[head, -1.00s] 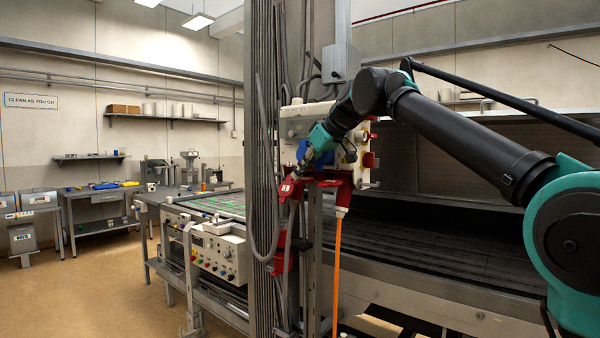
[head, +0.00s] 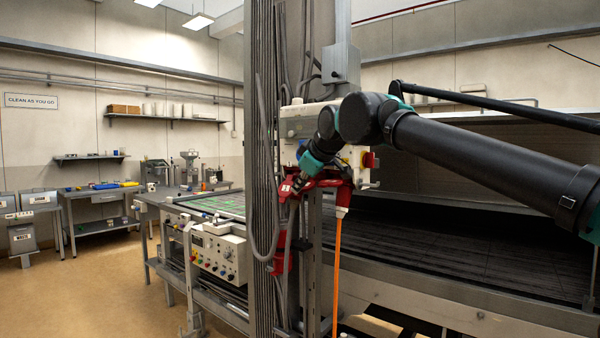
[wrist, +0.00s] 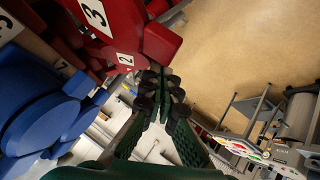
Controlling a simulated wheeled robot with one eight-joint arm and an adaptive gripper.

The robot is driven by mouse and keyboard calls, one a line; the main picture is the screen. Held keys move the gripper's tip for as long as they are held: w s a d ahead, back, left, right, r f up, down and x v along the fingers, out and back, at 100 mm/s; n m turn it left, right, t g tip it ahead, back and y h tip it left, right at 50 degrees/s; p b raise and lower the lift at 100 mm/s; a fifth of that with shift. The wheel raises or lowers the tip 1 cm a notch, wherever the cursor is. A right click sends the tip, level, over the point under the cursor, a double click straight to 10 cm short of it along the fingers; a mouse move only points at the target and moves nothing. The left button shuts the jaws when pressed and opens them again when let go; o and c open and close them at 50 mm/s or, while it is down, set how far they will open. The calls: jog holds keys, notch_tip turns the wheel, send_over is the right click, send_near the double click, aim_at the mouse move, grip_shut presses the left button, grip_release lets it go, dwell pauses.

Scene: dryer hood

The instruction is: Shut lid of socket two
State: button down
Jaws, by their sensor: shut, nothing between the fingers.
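A red socket labelled 2 (wrist: 125,59) is at the upper middle of the wrist view. A red knob-like part (wrist: 161,43) sticks out beside its label; I cannot tell whether its lid is open or shut. My gripper (wrist: 160,92) has its dark fingertips together and empty, just below this red part. I cannot tell whether they touch it. In the head view my gripper (head: 300,184) is low at the front of the socket box (head: 300,124), by the red sockets (head: 337,184). My wrist hides part of the box there.
Another red part labelled 3 (wrist: 94,13) and blue round socket parts (wrist: 40,115) crowd the left of the wrist view. In the head view, an orange cable (head: 337,270) hangs below the sockets, and a grey post with cables (head: 263,90) stands close at left.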

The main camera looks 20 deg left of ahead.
jog(key=w+d+f+n+t, duration=0.2)
jog(key=w+f+n+t, duration=0.2)
jog(key=f+n+t, duration=0.3)
jog(key=w+d+m+t, duration=0.1)
jog(key=w+d, duration=0.1)
jog(key=w, duration=0.6)
jog(key=shift+w+d+f, duration=0.25)
jog(key=shift+f, duration=0.2)
dwell(0.6)
dwell(0.6)
